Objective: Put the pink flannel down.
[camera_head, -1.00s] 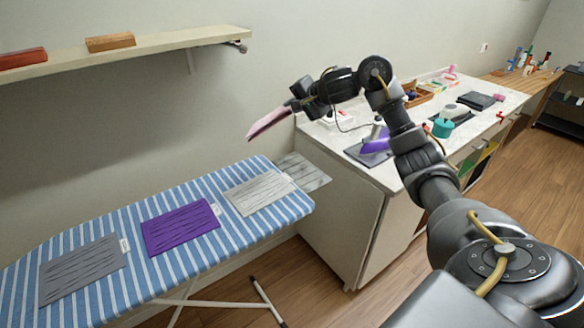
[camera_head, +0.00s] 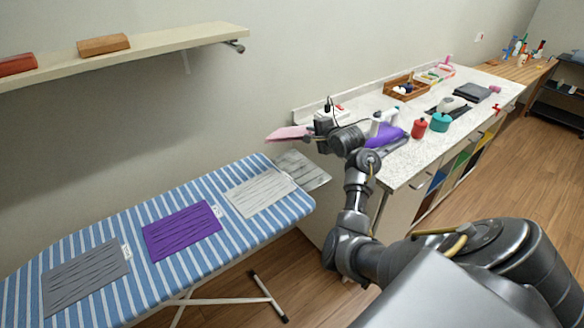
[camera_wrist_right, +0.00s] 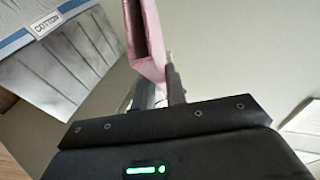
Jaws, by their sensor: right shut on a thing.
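The pink flannel (camera_head: 288,133) is folded flat and held in the air past the right end of the ironing board, near the wall. My right gripper (camera_head: 309,138) is shut on its right edge. In the right wrist view the flannel (camera_wrist_right: 146,42) stands up between the fingers (camera_wrist_right: 155,88). The blue-striped ironing board (camera_head: 130,212) lies below and to the left. On it lie a grey cloth patch (camera_head: 86,281), a purple one (camera_head: 181,229) and a pale grey one (camera_head: 260,193), each with a small label. My left gripper is not in view.
A grey plate (camera_head: 305,170) extends from the board's right end. The speckled counter (camera_head: 405,172) on the right bears a purple iron-like object (camera_head: 385,135), a red jar (camera_head: 419,128), a teal pot (camera_head: 440,122) and a wicker tray (camera_head: 407,88). A wall shelf (camera_head: 190,41) hangs above the board.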

